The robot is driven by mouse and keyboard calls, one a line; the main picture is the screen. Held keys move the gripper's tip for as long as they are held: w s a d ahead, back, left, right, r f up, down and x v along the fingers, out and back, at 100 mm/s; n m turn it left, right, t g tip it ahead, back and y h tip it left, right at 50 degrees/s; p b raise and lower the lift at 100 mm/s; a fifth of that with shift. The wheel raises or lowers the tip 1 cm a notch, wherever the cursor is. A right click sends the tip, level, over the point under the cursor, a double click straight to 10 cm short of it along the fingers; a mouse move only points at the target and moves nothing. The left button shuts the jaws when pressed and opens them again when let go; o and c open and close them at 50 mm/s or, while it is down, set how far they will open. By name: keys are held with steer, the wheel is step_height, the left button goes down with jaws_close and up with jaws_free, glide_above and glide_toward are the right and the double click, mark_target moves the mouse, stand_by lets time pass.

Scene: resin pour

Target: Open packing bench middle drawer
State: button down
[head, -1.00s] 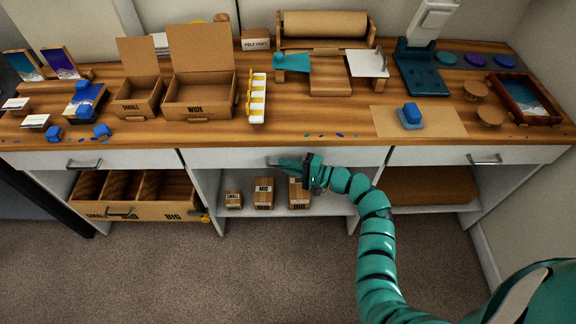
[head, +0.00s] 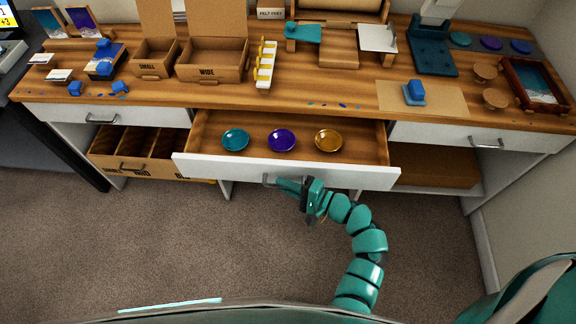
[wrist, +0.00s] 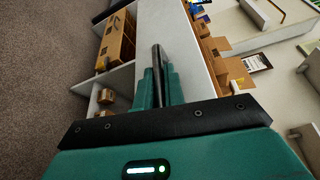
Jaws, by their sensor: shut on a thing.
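The packing bench's middle drawer (head: 240,167) stands pulled out, with its white front well forward of the bench edge. Inside it lie a teal dish (head: 235,139), a purple dish (head: 281,140) and an amber dish (head: 328,140) in a row. My gripper (head: 279,184) is at the middle of the drawer front, shut on its grey bar handle (head: 267,180). In the wrist view the teal fingers (wrist: 159,86) close around the dark handle bar (wrist: 157,60), beside the white drawer front (wrist: 185,60).
The left drawer (head: 75,117) and right drawer (head: 440,136) are shut. Open boxes, including a wide carton (head: 212,75), stand on the wooden bench top (head: 300,92). The carpet (head: 190,240) in front is clear.

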steer(key=shift+s, duration=2.75)
steer(key=c, duration=1.5)
jaws_free()
steer(key=shift+d, duration=0.15)
steer(key=b+v, duration=0.1)
steer(key=v, duration=1.6)
steer(key=shift+s, duration=0.1)
steer(key=shift+d, duration=0.15)
